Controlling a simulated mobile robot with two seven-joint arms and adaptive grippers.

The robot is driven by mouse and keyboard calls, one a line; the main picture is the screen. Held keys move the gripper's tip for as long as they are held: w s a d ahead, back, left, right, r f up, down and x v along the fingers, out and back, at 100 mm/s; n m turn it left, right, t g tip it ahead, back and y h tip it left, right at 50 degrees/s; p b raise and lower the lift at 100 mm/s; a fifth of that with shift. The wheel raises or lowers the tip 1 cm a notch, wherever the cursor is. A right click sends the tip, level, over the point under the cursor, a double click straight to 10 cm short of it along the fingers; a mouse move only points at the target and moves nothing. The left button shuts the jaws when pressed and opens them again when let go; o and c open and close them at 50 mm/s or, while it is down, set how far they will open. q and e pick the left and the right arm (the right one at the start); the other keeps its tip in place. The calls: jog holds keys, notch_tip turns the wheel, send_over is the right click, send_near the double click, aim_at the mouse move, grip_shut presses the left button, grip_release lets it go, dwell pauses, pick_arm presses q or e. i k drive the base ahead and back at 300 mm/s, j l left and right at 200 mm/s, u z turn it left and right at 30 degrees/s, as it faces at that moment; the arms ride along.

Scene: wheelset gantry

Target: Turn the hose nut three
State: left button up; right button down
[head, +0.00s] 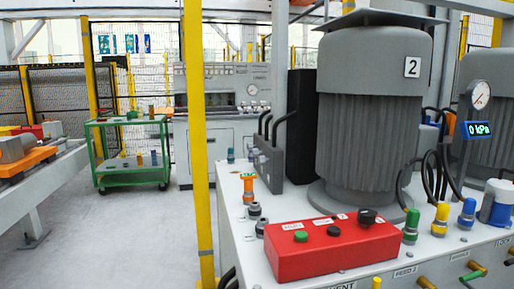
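I cannot tell for certain which part is the hose nut. Several coloured fittings stand upright on the white bench top: an orange fitting (248,186) at the back left, and a green fitting (411,226), a yellow fitting (440,219) and a blue fitting (467,214) right of the red control box. Black hoses (430,172) curve behind these fittings. A round gauge (479,94) stands above a blue display (479,130) that reads 0 kPa. Neither of my grippers is in view.
A red control box (333,250) with a green button and black knobs sits at the bench's front. A large grey motor (373,115) marked 2 stands behind it. A yellow post (196,130) rises at the bench's left. A green cart (130,152) stands beyond open grey floor (130,230).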

aim_at(250, 146)
jog(key=j+z, duration=0.1)
jog(key=j, duration=0.3)
jog(key=j+z, duration=0.35)
jog(key=i+j+z, duration=0.1)
jog(key=j+z, duration=0.3)
jog(key=k+j+z, duration=0.1)
jog(key=j+z, duration=0.2)
jog(key=j, duration=1.65)
jog(key=k+j+z, duration=0.1)
jog(key=j, duration=0.65)
jog(key=k+j, duration=0.1)
jog(key=j, duration=0.65)
